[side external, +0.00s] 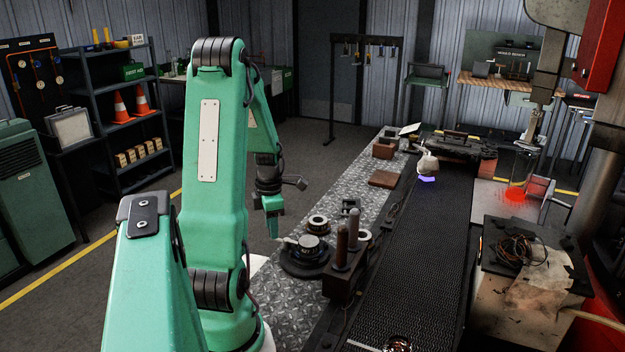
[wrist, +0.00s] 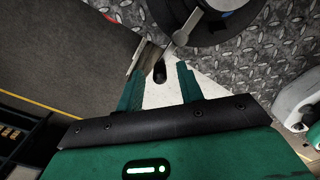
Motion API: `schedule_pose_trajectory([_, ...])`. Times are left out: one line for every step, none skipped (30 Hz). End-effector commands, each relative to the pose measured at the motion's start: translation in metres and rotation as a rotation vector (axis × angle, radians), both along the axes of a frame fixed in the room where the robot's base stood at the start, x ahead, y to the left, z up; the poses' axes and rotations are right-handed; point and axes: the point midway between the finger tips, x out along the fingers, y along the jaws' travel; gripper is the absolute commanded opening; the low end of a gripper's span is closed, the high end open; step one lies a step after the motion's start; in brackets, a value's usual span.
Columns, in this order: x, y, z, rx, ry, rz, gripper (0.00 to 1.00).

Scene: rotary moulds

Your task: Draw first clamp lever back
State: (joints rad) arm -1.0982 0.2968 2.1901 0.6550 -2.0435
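A clamp lever (wrist: 182,38) runs out from a round dark mould (wrist: 222,32) at the top of the wrist view and ends in a black knob (wrist: 160,74). My gripper (wrist: 163,70) is open, with its two green fingers apart. The knob appears between the fingertips; I cannot tell whether it touches either one. In the side view my gripper (side external: 273,226) points down beside the round mould (side external: 306,262), at its left edge. A pale lever end (side external: 287,240) shows close to the fingertips. The far finger is hidden there.
The mould sits on a diamond-plate bench (side external: 270,300). A dark conveyor (side external: 410,270) runs along the right.

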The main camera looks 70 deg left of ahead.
Motion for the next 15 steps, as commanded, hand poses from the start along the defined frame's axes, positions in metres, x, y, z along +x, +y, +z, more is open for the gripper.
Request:
schedule_pose_trajectory([-0.0002, -0.0004, -0.0040, -0.002, 0.001, 0.000, 0.37])
schedule_pose_trajectory([-0.0002, -0.0004, -0.0058, -0.002, 0.001, 0.000, 0.37])
schedule_pose_trajectory([-0.0002, -0.0004, -0.0077, -0.002, 0.001, 0.000, 0.37])
schedule_pose_trajectory([-0.0001, -0.0003, -0.0088, -0.001, 0.001, 0.000, 0.37])
schedule_pose_trajectory([-0.0001, -0.0002, -0.0097, -0.001, 0.000, 0.000, 0.37])
schedule_pose_trajectory([0.0000, -0.0001, -0.0105, 0.000, 0.000, 0.000, 0.37])
schedule_pose_trajectory([0.0000, -0.0001, -0.0109, 0.000, 0.000, 0.000, 0.37])
schedule_pose_trajectory([0.0000, 0.0000, -0.0111, 0.001, 0.000, 0.000, 0.37])
schedule_pose_trajectory([0.0000, -0.0001, -0.0112, 0.001, 0.000, 0.000, 0.37])
schedule_pose_trajectory([0.0000, 0.0000, -0.0112, 0.001, 0.000, 0.000, 0.37])
schedule_pose_trajectory([0.0000, 0.0000, -0.0112, 0.001, 0.000, 0.000, 0.37])
schedule_pose_trajectory([0.0000, 0.0000, -0.0112, 0.001, 0.000, 0.000, 0.37])
schedule_pose_trajectory([0.0000, -0.0001, -0.0111, 0.001, 0.000, 0.000, 0.37])
schedule_pose_trajectory([0.0000, -0.0001, -0.0111, 0.001, 0.000, 0.000, 0.37])
schedule_pose_trajectory([0.0000, -0.0001, -0.0111, 0.001, 0.000, 0.000, 0.33])
